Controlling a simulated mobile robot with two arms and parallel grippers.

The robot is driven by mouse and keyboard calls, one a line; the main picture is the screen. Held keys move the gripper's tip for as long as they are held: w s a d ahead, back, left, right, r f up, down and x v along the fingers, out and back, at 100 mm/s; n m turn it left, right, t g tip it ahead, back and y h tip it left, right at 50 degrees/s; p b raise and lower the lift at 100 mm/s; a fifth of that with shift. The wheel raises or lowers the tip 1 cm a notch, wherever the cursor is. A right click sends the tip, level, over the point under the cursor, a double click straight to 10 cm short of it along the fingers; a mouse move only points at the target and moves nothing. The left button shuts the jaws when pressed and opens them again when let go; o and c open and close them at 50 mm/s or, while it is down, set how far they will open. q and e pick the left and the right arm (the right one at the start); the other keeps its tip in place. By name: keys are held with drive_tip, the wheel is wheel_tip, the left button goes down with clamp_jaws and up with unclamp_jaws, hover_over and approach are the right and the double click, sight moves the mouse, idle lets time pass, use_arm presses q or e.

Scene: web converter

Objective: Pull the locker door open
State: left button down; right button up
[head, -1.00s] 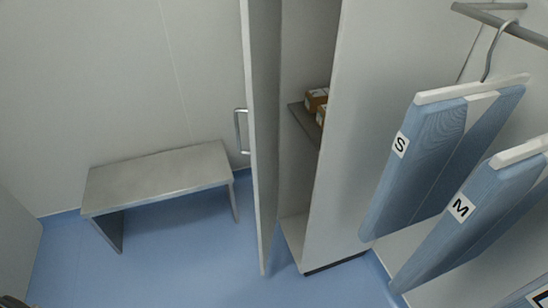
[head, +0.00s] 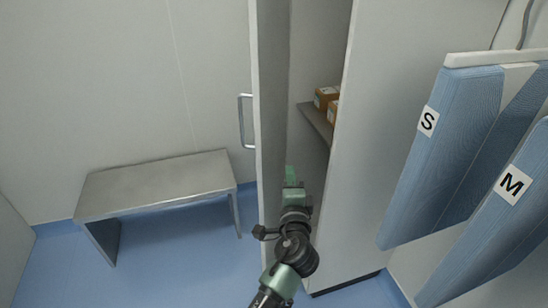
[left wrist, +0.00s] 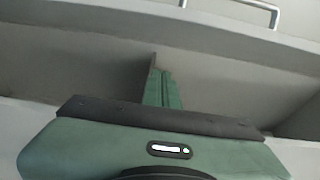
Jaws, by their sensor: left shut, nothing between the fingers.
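The locker door (head: 268,110) stands open, seen nearly edge-on in the head view. Its grey bar handle (head: 244,121) is on the door's left, outer face; a bar of the same kind shows at the top of the left wrist view (left wrist: 245,5). My left gripper (head: 291,174) is shut and empty. It is at the locker opening, on the inner side of the door, away from the handle. In the left wrist view its green fingers (left wrist: 163,90) are together, pointing towards a grey panel. Whether they touch the door cannot be told. My right gripper is not in view.
The locker body (head: 370,130) has a shelf (head: 314,122) with small brown boxes (head: 326,98). A metal bench (head: 155,184) stands left of the door by the wall. Blue garments marked S (head: 425,150) and M (head: 500,205) hang at the right. Blue floor is clear before the bench.

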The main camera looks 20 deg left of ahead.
sight(266, 129)
use_arm(q)
drive_tip(key=w+a+p, duration=0.3)
drive_tip(key=w+a, duration=0.4)
drive_tip(key=w, duration=0.2)
drive_tip(key=shift+r, duration=0.3)
drive_tip(key=shift+w+a, duration=0.1)
drive_tip(key=shift+a, duration=0.1)
